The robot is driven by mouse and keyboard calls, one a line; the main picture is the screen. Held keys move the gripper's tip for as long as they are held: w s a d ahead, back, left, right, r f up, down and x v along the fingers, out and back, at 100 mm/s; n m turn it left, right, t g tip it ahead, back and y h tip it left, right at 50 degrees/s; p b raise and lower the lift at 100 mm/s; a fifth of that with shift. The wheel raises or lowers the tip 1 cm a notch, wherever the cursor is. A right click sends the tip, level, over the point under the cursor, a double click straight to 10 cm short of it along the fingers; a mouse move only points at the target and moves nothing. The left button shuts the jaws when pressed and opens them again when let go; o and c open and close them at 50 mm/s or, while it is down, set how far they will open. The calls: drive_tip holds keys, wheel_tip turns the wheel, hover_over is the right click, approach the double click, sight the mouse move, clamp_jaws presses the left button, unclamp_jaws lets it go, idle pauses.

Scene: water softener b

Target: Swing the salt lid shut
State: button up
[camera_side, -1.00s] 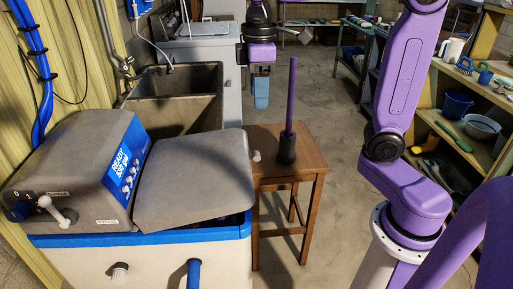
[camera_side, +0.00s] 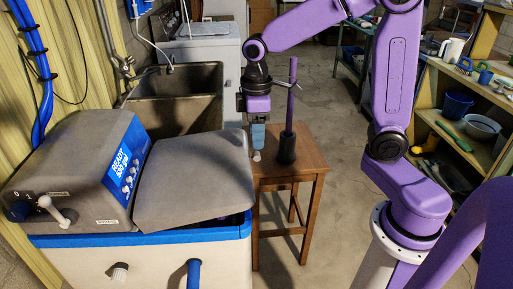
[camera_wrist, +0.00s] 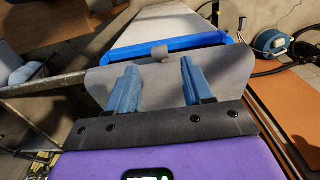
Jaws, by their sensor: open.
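The salt lid (camera_side: 195,178) is a grey slab, tilted up over the blue-rimmed tank (camera_side: 140,262), with a dark gap beneath at its right. A small grey tab (camera_wrist: 160,52) shows between the fingertips; contact cannot be told.
A wooden stool (camera_side: 312,165) carries a dark holder with an upright purple rod (camera_side: 291,95), close to the right of my gripper. The grey control housing (camera_side: 75,165) stands left of the lid. A sink (camera_side: 175,105) is behind. Shelves stand at the far right.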

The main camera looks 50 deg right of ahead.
sight(256, 153)
drive_tip(key=shift+f, duration=2.5)
